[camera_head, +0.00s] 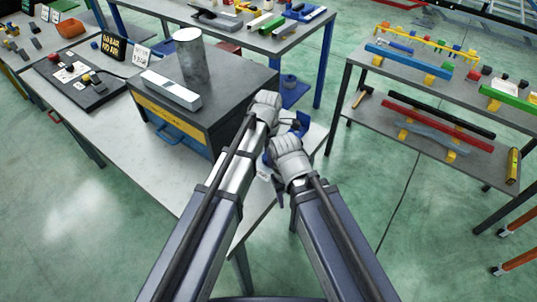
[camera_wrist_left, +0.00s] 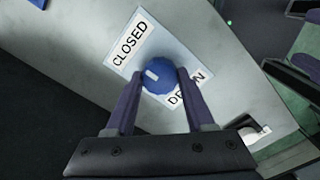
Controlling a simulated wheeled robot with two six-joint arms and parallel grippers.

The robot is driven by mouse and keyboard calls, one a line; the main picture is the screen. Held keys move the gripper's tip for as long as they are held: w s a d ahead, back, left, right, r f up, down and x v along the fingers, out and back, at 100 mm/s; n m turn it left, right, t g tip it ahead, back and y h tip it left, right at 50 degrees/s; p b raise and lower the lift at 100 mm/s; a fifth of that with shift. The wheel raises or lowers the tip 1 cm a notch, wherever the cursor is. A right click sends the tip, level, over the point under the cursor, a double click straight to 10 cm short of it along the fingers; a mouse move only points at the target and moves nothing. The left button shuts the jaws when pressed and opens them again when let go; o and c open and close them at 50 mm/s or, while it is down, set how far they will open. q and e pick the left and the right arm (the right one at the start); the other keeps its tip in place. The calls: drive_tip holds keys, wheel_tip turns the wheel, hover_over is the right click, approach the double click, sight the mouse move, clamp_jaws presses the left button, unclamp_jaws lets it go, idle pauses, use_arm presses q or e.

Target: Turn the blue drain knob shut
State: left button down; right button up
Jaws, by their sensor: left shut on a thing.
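The round blue drain knob (camera_wrist_left: 160,68) shows in the left wrist view, with a short white mark on its face. It sits by a plate lettered CLOSED (camera_wrist_left: 130,43) at its upper left and another label (camera_wrist_left: 188,97), partly hidden, that seems to read DRAIN. My left gripper (camera_wrist_left: 157,83) is shut on the knob, one finger on each side. In the head view my left gripper (camera_head: 287,124) reaches past the right side of the grey cabinet, and the knob cannot be made out there. My right wrist is close beside it; its fingers are too unclear to judge.
The grey cabinet (camera_head: 227,113) stands on the table (camera_head: 125,135), with a metal cylinder (camera_head: 193,60) and a metal bar (camera_head: 171,90) on top. A shelf bench (camera_head: 440,165) with coloured bars is at the right. Green floor lies clear between the table and that bench.

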idle(0.3)
use_arm(q)
drive_tip(key=shift+c, duration=1.3)
unclamp_jaws()
drive_tip(key=shift+r, duration=0.1)
wheel_tip(320, 180, up, 8)
drive_tip(key=p, duration=0.8)
drive_tip(key=shift+f, duration=0.2)
